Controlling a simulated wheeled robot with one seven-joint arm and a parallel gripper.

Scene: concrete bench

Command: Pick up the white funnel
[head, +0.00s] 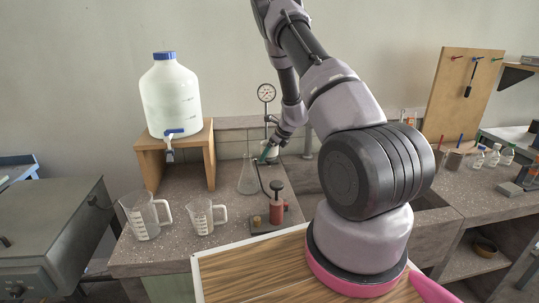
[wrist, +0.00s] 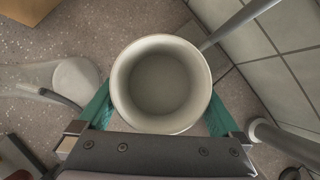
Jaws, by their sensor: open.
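The white funnel (wrist: 160,82) is seen from above in the wrist view, its wide round mouth facing the camera. My gripper (wrist: 157,110) is open, with one green finger on each side of the funnel's rim. I cannot tell whether the fingers touch it. The lower part of the funnel is hidden below its rim. In the head view my gripper (head: 266,153) is at the back of the bench, beside the glass flask, and largely covers the funnel there.
A conical glass flask (head: 248,179) stands left of my gripper. A pressure gauge (head: 266,93) on a stand is close behind. A red-bodied pump (head: 277,209) stands in front. Two measuring jugs (head: 142,216) and a large white carboy (head: 170,96) are further left. The tiled wall is close.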

